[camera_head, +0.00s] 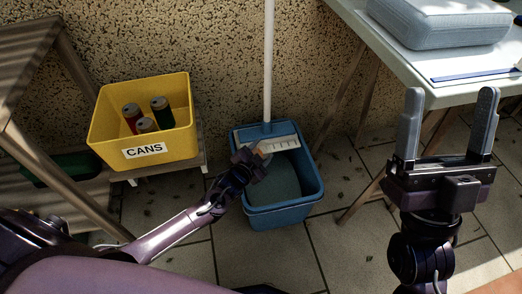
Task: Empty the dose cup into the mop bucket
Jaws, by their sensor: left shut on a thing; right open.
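The blue mop bucket (285,214) stands on the tiled floor against the wall, with greyish contents inside. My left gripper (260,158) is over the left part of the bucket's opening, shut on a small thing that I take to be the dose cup. The gripper hides most of it; only a small pale and orange patch (261,152) shows at the fingertips. I cannot tell its tilt or whether anything is in it. My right gripper (450,95) is open and empty, fingers pointing up in the picture, at the right in front of the table.
A white mop pole (268,60) rises from the back of the bucket. A yellow CANS box (110,139) with several cans stands on a low stand at the left. A pale table (440,75) with a grey-blue case (440,22) is at the upper right. Leaves dot the floor.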

